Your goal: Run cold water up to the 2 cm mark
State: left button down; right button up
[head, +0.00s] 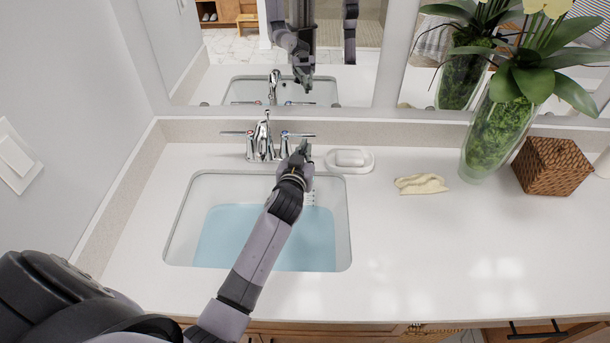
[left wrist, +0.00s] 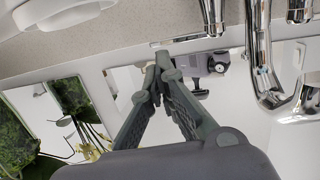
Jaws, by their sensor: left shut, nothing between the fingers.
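The sink basin (head: 178,232) is set in the white counter and holds blue water (head: 225,235). White scale marks (head: 310,198) show on its back wall, right of my forearm; the figures are too small to read. The chrome faucet (head: 264,140) stands behind the basin, with a left lever (head: 234,132) and a right lever (head: 301,134) bearing a blue mark. My left gripper (head: 304,147) is shut and empty, just in front of the right lever. In the left wrist view its fingertips (left wrist: 152,72) are close to the lever (left wrist: 190,38); contact is unclear. No stream is visible.
A soap dish (head: 365,166) with white soap sits right of the faucet. A beige cloth (head: 421,184), a glass plant vase (head: 487,140) and a wicker box (head: 551,166) stand farther right. A mirror (head: 345,85) is behind. The front right counter is clear.

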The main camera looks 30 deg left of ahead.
pick_arm(q)
jog(key=s+d+b, duration=0.1)
jog(key=s+d, duration=0.2)
jog(key=s, duration=0.4)
jog(key=shift+d+r+b, duration=0.2)
jog(key=shift+r+b, duration=0.15)
jog(key=shift+b, duration=0.05)
pick_arm(e)
jog(key=shift+w+a+f, duration=0.1)
jog(key=shift+w+f, duration=0.1)
jog(key=shift+f, duration=0.3)
jog(key=shift+w+f, duration=0.2)
jog(key=shift+f, duration=0.25)
jog(key=shift+w, duration=0.2)
